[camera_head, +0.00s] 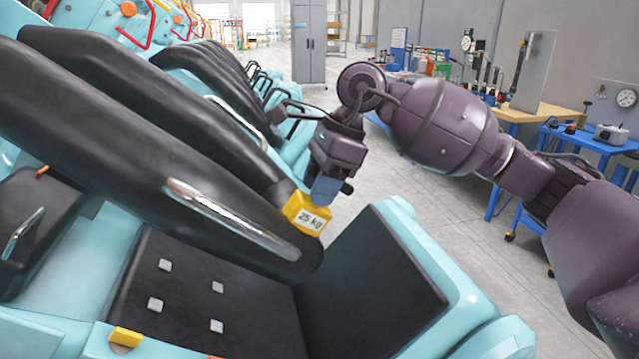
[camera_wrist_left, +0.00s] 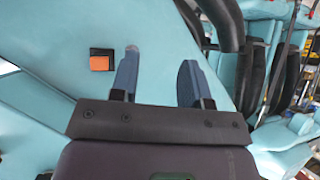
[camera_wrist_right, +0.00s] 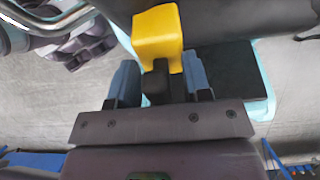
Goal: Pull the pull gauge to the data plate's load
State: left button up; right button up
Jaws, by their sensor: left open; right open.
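The yellow pull gauge (camera_head: 307,213) sits at the end of a padded black restraint bar (camera_head: 150,165), its label reading "25 kg". In the right wrist view the gauge (camera_wrist_right: 157,33) has a dark grip (camera_wrist_right: 156,84) pointing towards me. My right gripper (camera_head: 328,188) is at the gauge, its open blue fingers on either side of that grip (camera_wrist_right: 160,82). I cannot tell whether they touch it. My left gripper (camera_wrist_left: 158,75) is open and empty in front of a teal panel, and is outside the head view. I cannot make out a data plate.
Teal train cars with black seats (camera_head: 370,265) and restraints fill the left and front. An orange square (camera_wrist_left: 101,60) is on the teal panel. A yellow block (camera_head: 126,337) is at the lower left. Workbenches (camera_head: 545,112) stand at the right; grey floor lies between.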

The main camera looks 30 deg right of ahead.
pick_arm(q)
jog(key=shift+s+f, duration=0.1)
pick_arm(e)
grip_shut()
pick_arm(q)
jog(key=shift+s+a+f, duration=0.1)
jog(key=shift+s+f, duration=0.1)
jog(key=shift+s, duration=0.2)
